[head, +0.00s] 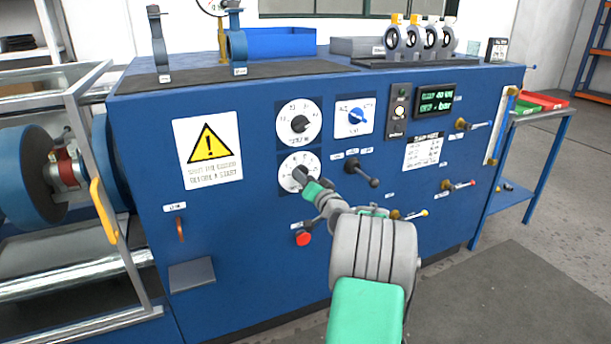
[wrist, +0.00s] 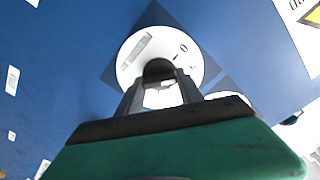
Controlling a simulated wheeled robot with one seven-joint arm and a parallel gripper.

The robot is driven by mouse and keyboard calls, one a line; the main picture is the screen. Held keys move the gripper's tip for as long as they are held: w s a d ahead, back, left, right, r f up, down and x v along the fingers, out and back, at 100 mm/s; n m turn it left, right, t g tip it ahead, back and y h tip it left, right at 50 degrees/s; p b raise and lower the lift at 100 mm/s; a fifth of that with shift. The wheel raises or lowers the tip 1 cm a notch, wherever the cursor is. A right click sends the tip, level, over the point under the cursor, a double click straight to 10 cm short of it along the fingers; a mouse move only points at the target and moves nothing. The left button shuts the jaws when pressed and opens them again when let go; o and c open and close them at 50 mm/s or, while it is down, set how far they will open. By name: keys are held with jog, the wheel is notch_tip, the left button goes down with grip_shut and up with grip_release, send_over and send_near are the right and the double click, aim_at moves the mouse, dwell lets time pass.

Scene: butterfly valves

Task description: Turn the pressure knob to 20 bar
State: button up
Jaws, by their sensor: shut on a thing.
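The lower white dial (head: 291,165) is on the front of the blue bench, with a dark knob at its centre. My gripper (head: 301,177) reaches this knob from the front and partly covers it. In the wrist view, my gripper's two fingers (wrist: 160,84) are shut on the dark knob (wrist: 158,69), one finger on each side. The white dial face (wrist: 137,52) shows around it. The dial's scale is too small or too covered to read a setting. The display (head: 435,102) shows green text with "bar", but its value is unclear.
A second dial with a black knob (head: 300,124) sits just above, and a blue knob (head: 355,116) to its right. A black lever (head: 362,174) and a red button (head: 303,238) are close to my arm. A yellow warning sign (head: 208,148) is at left.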

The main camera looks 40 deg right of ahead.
jog(key=shift+m+p, duration=7.05)
jog(key=shift+m, duration=3.55)
jog(key=shift+f, duration=0.1)
jog(key=o, duration=1.4)
